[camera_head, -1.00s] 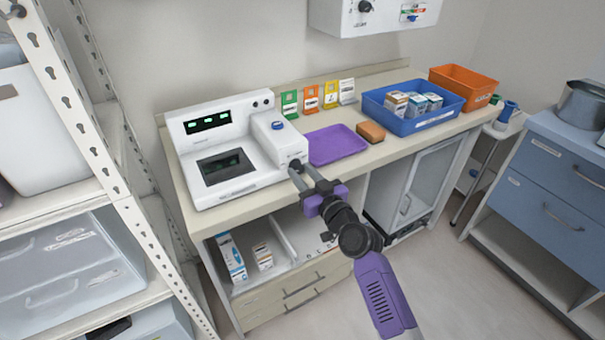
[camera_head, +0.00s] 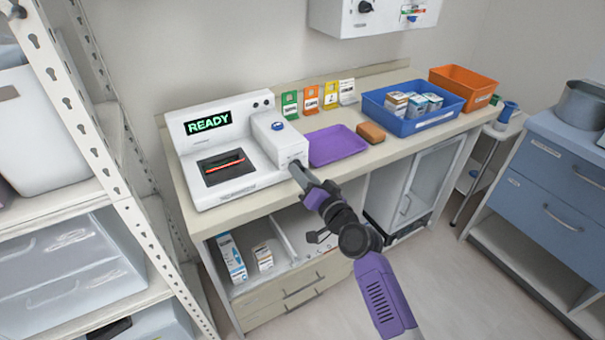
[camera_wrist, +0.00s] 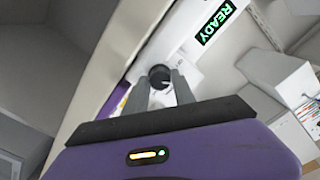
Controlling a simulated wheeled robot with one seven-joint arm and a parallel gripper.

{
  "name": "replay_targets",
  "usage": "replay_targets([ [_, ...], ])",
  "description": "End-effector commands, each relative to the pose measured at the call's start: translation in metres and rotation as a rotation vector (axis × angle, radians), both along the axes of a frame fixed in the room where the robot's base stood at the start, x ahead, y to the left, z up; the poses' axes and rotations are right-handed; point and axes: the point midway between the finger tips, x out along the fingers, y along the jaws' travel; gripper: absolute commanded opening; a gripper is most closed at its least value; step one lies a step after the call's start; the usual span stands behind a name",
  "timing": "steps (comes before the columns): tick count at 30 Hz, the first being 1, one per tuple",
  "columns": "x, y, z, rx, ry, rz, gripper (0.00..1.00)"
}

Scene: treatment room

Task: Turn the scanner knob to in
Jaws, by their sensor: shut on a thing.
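The white scanner (camera_head: 226,150) stands on the counter at the left; its display (camera_head: 208,122) reads READY in green. My gripper (camera_head: 294,167) is at the front face of the scanner's right block. In the wrist view the dark round scanner knob (camera_wrist: 159,75) sits between the two fingertips of my gripper (camera_wrist: 160,84), which are shut on it. The wrist appears rolled. The knob is hidden by my fingers in the head view, and its pointer mark cannot be made out.
A purple tray (camera_head: 322,158), a brown block (camera_head: 371,133) and a blue bin (camera_head: 370,105) of boxes stand right of the scanner. Several coloured cards stand behind. An open shelf (camera_head: 290,253) with boxes lies below my gripper. A metal rack (camera_head: 75,105) is at the left.

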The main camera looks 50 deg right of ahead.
Motion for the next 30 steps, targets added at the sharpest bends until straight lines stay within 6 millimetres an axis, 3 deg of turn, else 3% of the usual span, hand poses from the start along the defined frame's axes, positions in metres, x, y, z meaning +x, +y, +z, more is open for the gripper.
replay_targets([
  [23,-0.0005,-0.0006,-0.0005,0.102,-0.029,-0.001,0.0],
  [24,-0.0005,-0.0006,-0.0005,0.102,-0.029,-0.001,0.39],
  [26,-0.0005,-0.0006,-0.0003,0.102,-0.029,-0.001,0.51],
  [30,-0.0003,-0.0004,-0.0002,0.101,-0.028,-0.001,0.53],
])
